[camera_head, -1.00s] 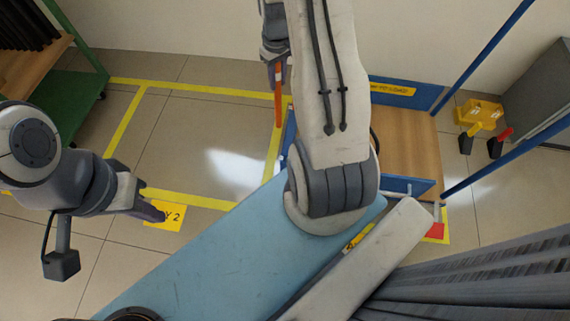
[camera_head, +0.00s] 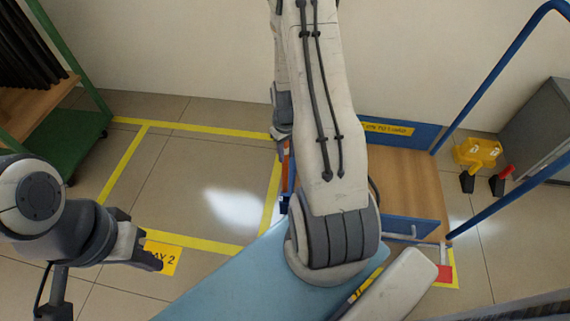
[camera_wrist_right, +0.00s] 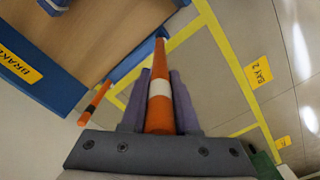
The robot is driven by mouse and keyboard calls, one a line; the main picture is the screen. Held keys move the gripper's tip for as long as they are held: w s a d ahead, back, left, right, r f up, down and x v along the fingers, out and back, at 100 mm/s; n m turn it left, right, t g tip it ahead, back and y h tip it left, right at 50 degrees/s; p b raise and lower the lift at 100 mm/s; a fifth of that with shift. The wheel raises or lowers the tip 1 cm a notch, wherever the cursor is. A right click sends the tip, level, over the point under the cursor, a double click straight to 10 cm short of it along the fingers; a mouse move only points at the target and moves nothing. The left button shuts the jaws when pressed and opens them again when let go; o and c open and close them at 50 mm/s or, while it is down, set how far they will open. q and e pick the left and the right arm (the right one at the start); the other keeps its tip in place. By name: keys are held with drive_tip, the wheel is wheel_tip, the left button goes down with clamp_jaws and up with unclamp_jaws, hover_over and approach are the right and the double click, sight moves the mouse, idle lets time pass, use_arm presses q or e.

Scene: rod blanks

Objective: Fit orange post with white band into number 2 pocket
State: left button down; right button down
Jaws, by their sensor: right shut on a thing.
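An orange post with a white band (camera_wrist_right: 159,88) is held between the fingers of my right gripper (camera_wrist_right: 159,105) in the right wrist view. The post points away from the palm, and its far end overlaps the blue edge of a wooden-decked cart. In the head view my right arm hides most of this gripper; a sliver of orange (camera_head: 285,172) shows beside the cart. My left gripper (camera_head: 150,256) is at the left, above the floor near the BAY 2 label; its finger gap is unclear. I cannot make out a number 2 pocket.
The cart (camera_head: 410,185) has a wooden deck and blue rails. Another orange post with a dark band (camera_wrist_right: 94,104) is beside it. A green-framed rack (camera_head: 75,140) stands left. A yellow case (camera_head: 477,152) is at right. The yellow-taped floor bay (camera_head: 200,190) is clear.

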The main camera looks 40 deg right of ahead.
sight(285, 164)
drive_tip(key=shift+f+b, duration=0.9)
drive_tip(key=shift+f, duration=1.15)
